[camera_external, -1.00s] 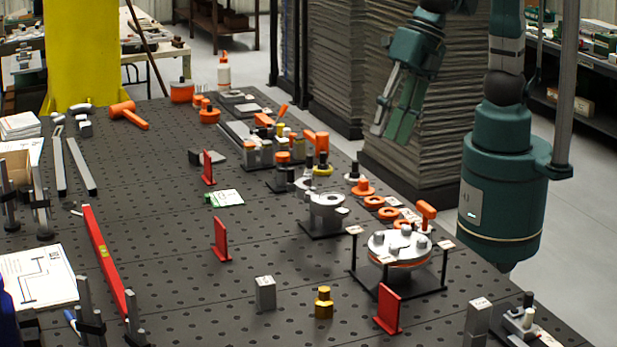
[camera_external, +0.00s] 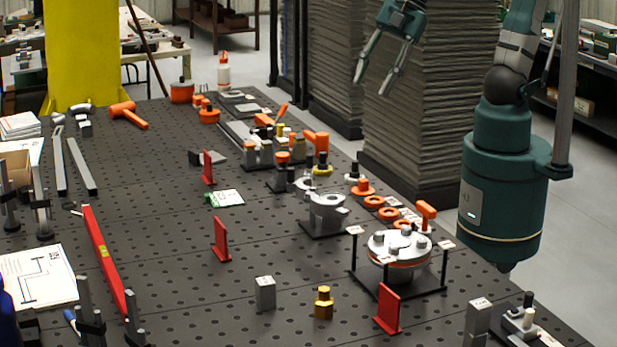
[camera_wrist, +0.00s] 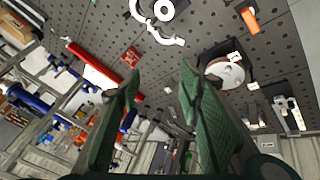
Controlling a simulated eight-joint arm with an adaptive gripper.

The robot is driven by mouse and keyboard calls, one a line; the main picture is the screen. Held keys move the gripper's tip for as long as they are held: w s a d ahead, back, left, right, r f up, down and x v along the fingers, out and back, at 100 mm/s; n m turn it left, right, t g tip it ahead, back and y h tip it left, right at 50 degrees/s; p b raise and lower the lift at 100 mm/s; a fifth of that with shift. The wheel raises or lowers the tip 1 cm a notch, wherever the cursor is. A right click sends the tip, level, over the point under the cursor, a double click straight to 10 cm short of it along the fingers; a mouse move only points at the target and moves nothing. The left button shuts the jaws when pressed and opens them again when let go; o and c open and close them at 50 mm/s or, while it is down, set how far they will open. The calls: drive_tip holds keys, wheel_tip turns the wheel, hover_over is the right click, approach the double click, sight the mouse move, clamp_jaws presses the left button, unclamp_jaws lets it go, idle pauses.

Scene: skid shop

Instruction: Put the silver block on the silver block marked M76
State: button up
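One small silver block (camera_external: 265,293) stands upright on the dark perforated table, left of a brass hex piece, in the external view. A taller silver block (camera_external: 478,317) stands near the right front edge, with a light label on top. The labels are too small to read, so I cannot tell which block is M76. My gripper (camera_external: 371,87) is open and empty, raised high beyond the table's right edge, far from both blocks. In the wrist view its green fingers (camera_wrist: 158,78) are spread with nothing between them. I cannot clearly make out either block in that view.
A brass hex piece (camera_external: 323,303) and a red upright bracket (camera_external: 388,310) stand between the blocks. A round flanged fixture on black legs (camera_external: 398,246) stands behind them. A grey cylindrical fixture (camera_external: 326,212) is farther back. Table space left of the small block is clear.

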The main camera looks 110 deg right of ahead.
drive_tip(key=s+d+f+m+t, duration=0.1)
drive_tip(key=s+d+f+m, duration=0.2)
drive_tip(key=s+d+m, duration=0.6)
drive_tip(key=shift+s+d+f+h, duration=0.3)
drive_tip(key=shift+s+d, duration=0.1)
drive_tip(key=shift+d, duration=0.6)
